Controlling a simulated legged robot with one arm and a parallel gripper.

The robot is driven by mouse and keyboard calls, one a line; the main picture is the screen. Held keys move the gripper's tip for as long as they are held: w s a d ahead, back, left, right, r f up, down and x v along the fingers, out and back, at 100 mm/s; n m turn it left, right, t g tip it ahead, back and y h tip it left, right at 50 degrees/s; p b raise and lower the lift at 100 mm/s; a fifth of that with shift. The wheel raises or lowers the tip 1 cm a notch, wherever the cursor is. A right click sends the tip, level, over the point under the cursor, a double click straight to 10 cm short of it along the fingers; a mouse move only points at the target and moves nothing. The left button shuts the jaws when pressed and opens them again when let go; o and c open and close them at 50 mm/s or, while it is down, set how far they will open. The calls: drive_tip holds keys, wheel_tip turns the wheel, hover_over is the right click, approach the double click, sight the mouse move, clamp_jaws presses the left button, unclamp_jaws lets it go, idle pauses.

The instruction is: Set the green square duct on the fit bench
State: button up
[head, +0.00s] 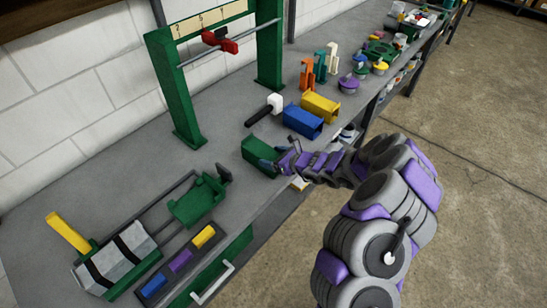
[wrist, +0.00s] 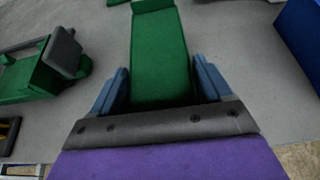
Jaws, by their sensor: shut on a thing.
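The green square duct (head: 257,152) is at the front edge of the grey bench (head: 150,150), left of the blue duct. In the wrist view the green duct (wrist: 160,50) runs away from me between my two blue-grey fingers. My gripper (head: 281,163) is shut on its near end, one finger on each side; in the wrist view my gripper (wrist: 160,85) hides that near end. I cannot tell whether the duct touches the bench top. No label marks which surface is the fit bench.
A blue duct (head: 302,121) and a yellow duct (head: 320,107) stand to the right. A black-handled mallet (head: 265,110) lies behind. A green gauge frame (head: 178,100) stands at the back. A green clamp fixture (head: 198,199) is at left. Bare bench lies between the frame and the clamp.

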drive_tip(key=o, duration=1.1)
drive_tip(key=shift+d, duration=0.1)
drive_tip(key=shift+p+v, duration=1.05)
drive_tip(key=shift+v, duration=4.95)
